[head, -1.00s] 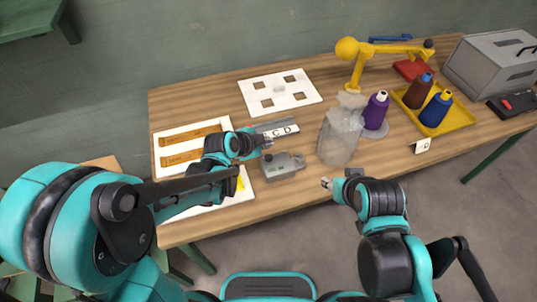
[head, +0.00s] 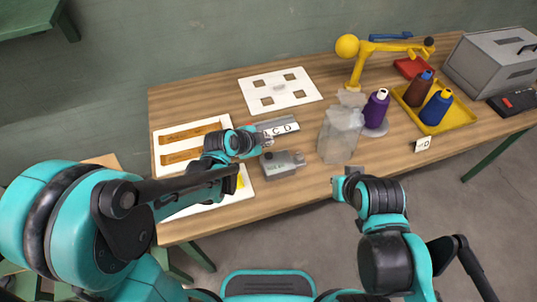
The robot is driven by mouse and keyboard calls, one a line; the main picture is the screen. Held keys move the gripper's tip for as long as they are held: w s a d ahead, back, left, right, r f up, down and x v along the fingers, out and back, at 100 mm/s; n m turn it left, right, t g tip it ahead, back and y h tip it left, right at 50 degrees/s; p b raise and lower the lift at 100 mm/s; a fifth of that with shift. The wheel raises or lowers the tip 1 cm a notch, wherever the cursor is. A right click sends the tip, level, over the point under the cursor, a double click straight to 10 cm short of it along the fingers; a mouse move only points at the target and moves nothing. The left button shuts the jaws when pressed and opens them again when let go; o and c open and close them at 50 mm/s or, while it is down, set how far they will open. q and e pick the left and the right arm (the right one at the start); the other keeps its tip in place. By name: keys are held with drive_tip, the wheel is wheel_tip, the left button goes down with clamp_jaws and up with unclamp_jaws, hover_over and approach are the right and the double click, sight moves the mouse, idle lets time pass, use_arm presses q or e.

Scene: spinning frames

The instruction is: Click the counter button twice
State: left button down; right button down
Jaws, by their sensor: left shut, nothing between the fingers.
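The counter (head: 284,168) is a small grey box with a display on its front face, near the middle of the table's front edge. My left gripper (head: 267,140) is shut and empty. In the picture its tip is just above the counter's upper left corner, where the button is too small to make out clearly. I cannot tell whether the tip touches it. My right gripper (head: 347,178) is at the table's front edge, to the right of the counter and apart from it. Its fingers are too small and foreshortened to read.
A translucent container (head: 340,136) stands right of the counter. A lettered strip (head: 281,128) lies behind it.

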sight(270, 157)
idle(0.9)
